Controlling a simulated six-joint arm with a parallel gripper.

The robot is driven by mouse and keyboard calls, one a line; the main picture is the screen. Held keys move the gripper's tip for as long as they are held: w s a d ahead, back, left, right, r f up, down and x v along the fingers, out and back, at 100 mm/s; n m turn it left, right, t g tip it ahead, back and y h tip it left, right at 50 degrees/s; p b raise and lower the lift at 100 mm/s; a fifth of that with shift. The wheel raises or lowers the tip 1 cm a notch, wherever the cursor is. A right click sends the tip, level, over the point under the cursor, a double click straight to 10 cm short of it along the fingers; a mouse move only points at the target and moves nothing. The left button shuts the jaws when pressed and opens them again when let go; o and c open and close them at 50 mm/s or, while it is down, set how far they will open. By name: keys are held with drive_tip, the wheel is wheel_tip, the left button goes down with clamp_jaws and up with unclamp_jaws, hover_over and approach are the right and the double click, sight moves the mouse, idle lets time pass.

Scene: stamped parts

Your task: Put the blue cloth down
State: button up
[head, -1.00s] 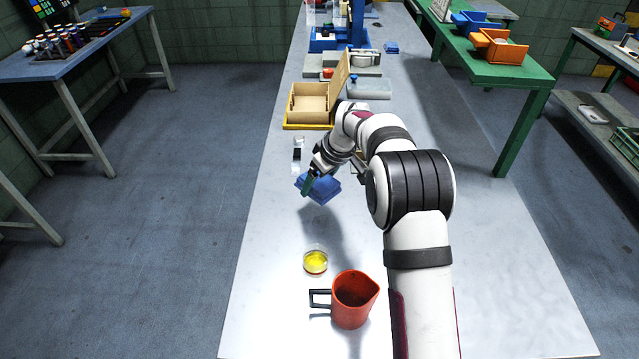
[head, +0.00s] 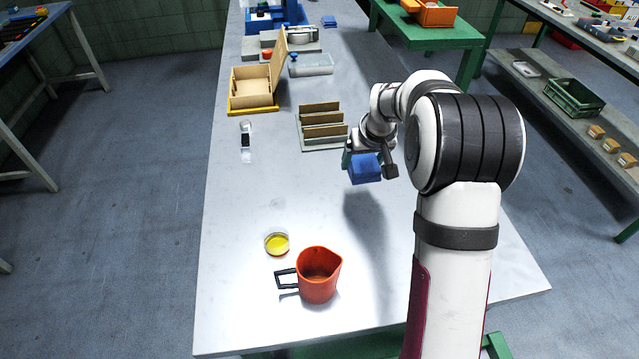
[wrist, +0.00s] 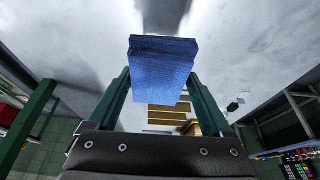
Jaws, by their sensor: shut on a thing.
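The blue cloth (head: 364,169) is a folded block. My gripper (head: 367,160) is shut on it and holds it above the table, with a shadow on the tabletop in front of it. In the wrist view the cloth (wrist: 163,68) sits between the two green fingers of my gripper (wrist: 161,85). The white table (head: 250,200) has bare surface below and to the left of the cloth.
An orange-red jug (head: 318,278) and a small dish of yellow stuff (head: 277,244) stand near the front. A slotted rack (head: 322,130) is just left of my gripper. A wooden box (head: 252,90) and a watch-like item (head: 246,141) lie further left.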

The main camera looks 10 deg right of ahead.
hover_over(320, 185)
drive_tip(key=s, duration=0.1)
drive_tip(key=f, duration=0.5)
drive_tip(key=shift+s+d+f, duration=0.2)
drive_tip(key=shift+d+f, duration=0.05)
drive_tip(key=shift+f, duration=0.05)
drive_tip(key=f, duration=0.4)
drive_tip(key=shift+w+a, duration=0.2)
drive_tip(key=shift+a, duration=0.15)
drive_tip(key=shift+f, duration=0.2)
drive_tip(key=shift+f, duration=0.1)
drive_tip(key=shift+f, duration=0.2)
drive_tip(key=o, duration=1)
drive_tip(key=shift+f, duration=0.1)
drive_tip(key=shift+c, duration=0.2)
